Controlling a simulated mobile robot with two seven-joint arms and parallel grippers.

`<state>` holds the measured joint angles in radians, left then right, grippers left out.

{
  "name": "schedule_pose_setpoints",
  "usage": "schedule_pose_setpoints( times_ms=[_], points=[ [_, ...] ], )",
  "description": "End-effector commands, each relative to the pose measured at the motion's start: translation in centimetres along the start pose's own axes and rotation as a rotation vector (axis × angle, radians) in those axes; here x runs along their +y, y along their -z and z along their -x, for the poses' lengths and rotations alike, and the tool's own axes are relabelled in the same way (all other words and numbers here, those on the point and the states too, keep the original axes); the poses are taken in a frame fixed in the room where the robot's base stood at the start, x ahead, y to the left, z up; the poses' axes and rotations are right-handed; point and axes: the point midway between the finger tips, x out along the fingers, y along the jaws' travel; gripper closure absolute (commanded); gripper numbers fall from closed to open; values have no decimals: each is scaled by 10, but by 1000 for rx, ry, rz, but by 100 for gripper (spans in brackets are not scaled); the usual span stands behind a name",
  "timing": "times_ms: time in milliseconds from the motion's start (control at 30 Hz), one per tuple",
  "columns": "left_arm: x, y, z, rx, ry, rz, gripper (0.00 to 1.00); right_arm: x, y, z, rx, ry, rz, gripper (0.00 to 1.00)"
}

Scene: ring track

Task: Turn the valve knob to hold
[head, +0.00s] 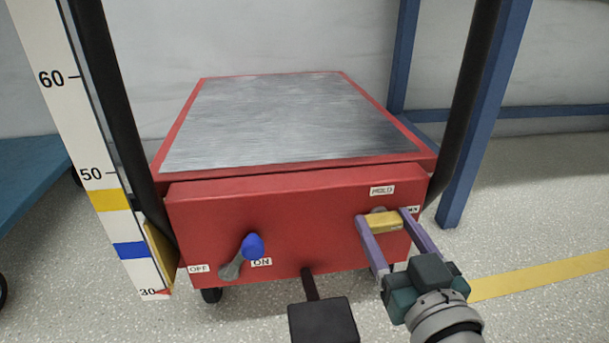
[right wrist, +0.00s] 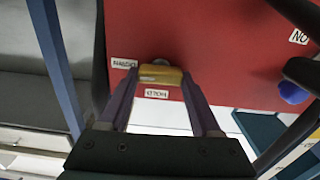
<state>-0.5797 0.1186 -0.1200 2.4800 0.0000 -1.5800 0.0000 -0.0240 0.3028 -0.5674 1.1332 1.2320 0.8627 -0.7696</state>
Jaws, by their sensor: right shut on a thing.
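The yellow valve knob (head: 384,221) is on the right part of the red front panel (head: 310,210). Its bar lies roughly level in the head view. A HOLD label (head: 382,190) is above it, and another label (head: 412,210) to its right is partly hidden by a finger. My right gripper (head: 387,220) is shut on the knob, with one purple finger at each end. The right wrist view also shows the knob (right wrist: 160,73) between the fingers, with the HOLD label (right wrist: 157,94) just below it. My left gripper is not in view.
A lever with a blue tip (head: 252,246) sits between OFF and ON labels on the panel's left. A black pedal (head: 323,320) juts out below. The metal platform top (head: 275,115) is bare. A scale post (head: 110,180) stands left, a blue frame (head: 480,120) right.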

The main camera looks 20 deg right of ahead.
Motion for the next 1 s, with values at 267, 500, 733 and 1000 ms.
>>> schedule_pose_setpoints(
  times_ms=[267, 500, 733, 1000],
  points=[
    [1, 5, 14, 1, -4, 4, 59, -1, 1, 1, -6, -1, 173, 91],
    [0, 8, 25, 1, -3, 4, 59, -2, 0, 1, -7, 0, 396, 91],
    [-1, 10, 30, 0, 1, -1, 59, -3, -1, 1, -6, 1, 616, 91],
    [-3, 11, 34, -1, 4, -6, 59, -4, -2, 1, -6, 2, 871, 91]
  ],
)
